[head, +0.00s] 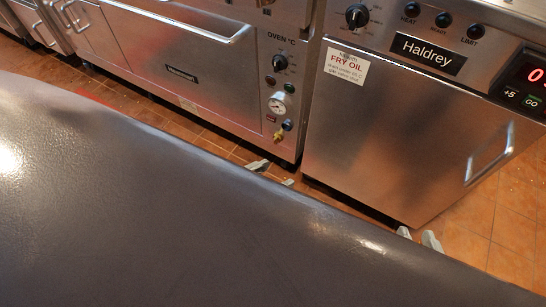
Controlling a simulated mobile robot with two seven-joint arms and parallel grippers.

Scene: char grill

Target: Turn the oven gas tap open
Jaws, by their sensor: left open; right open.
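The oven (185,62) stands at the back with a control panel on its right side. The gas tap (279,136) sits low on that panel, a small brass fitting with a blue part (287,125) just above it. A round pressure gauge (277,106) is above the tap. My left gripper (273,174) shows only its fingertips, apart and empty, below the tap in the picture and not touching it. My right gripper (418,237) shows only its fingertips, apart and empty, below the fryer's front. The rest of both grippers is hidden.
The Haldrey fryer (380,130) stands right of the oven, with a door handle (490,153) and a FRY OIL label (346,68). A narrow gap separates the two units. Tiled floor (465,243) shows in front. The lower foreground is blocked from view.

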